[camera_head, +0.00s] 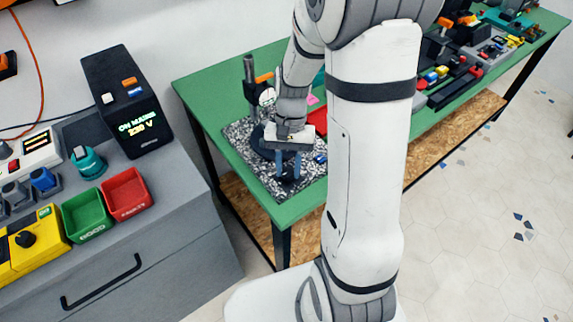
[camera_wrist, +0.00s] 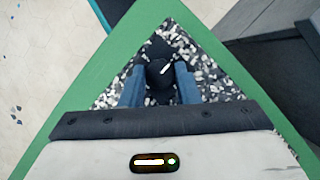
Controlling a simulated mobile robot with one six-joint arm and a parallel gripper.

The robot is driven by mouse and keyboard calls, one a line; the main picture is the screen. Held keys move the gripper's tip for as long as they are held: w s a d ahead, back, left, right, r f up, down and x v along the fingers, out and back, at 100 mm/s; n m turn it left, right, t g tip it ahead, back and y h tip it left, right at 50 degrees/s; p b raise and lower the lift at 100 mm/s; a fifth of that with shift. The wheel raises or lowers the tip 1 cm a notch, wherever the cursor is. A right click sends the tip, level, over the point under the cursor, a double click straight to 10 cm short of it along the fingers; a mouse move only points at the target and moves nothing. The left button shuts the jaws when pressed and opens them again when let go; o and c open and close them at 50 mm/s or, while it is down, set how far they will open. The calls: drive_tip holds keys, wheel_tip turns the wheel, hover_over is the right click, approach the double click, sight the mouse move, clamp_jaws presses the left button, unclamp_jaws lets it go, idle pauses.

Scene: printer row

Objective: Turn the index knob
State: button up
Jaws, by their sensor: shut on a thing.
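The index knob (camera_wrist: 160,72) shows in the wrist view as a round black knob with a white pointer line slanting up to the right. It stands near the corner of a speckled black-and-white plate. My gripper (camera_wrist: 160,84) has its two blue fingers on either side of the knob and is shut on it. In the head view my gripper (camera_head: 287,170) points down over the front corner of the speckled plate (camera_head: 246,134). The knob is mostly hidden there by the fingers.
The plate lies on a green table (camera_head: 203,91). A dark post (camera_head: 250,75) stands behind my gripper. Left is a grey cabinet (camera_head: 165,215) with a green bin (camera_head: 88,216), a red bin (camera_head: 127,194) and a black display unit (camera_head: 125,95). Open floor lies right.

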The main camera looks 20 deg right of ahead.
drive_tip(key=shift+s+f+m, duration=0.1)
drive_tip(key=shift+s+m, duration=0.1)
drive_tip(key=shift+m, duration=0.2)
drive_tip(key=o, duration=1)
drive_tip(key=shift+w, duration=0.1)
drive_tip(key=v, duration=0.8)
drive_tip(key=shift+d, duration=0.15)
